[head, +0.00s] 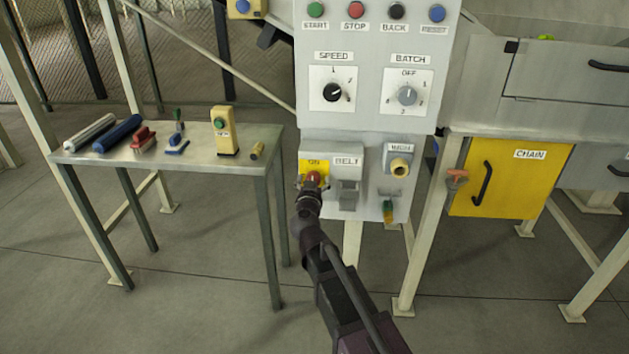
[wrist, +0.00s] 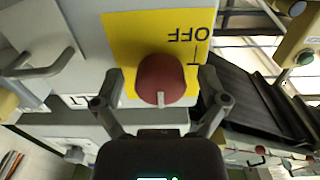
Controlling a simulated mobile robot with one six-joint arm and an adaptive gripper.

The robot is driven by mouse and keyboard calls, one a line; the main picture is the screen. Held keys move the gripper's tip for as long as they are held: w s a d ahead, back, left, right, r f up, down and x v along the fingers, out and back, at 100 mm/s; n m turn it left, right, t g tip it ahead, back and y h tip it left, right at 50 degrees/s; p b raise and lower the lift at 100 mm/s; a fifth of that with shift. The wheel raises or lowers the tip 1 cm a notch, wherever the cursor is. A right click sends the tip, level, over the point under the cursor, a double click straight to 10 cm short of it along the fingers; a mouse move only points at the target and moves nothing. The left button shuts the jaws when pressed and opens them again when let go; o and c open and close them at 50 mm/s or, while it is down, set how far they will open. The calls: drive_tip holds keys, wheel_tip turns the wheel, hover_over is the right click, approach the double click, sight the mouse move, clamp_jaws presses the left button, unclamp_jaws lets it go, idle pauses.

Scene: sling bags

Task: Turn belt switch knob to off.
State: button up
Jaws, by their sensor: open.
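The belt switch knob (wrist: 160,80) is a round red knob on a yellow plate (wrist: 125,35). Its white pointer mark faces the bottom of the wrist view, away from the upside-down OFF lettering. In the head view, the knob (head: 313,177) shows just beyond my gripper (head: 312,184), below the ON lettering on the plate (head: 320,165). In the wrist view, the fingers of my gripper (wrist: 160,76) are open, one on each side of the knob. Gaps seem to show between fingers and knob; contact is not clear.
The BELT panel (head: 347,165) has a grey lever (head: 348,195) close right of the knob. A metal table (head: 240,146) with tools stands left. Open floor lies in front.

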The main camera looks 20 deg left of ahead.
drive_tip(key=c, duration=1.1)
drive_tip(key=shift+d, duration=0.1)
drive_tip(key=shift+c, duration=0.3)
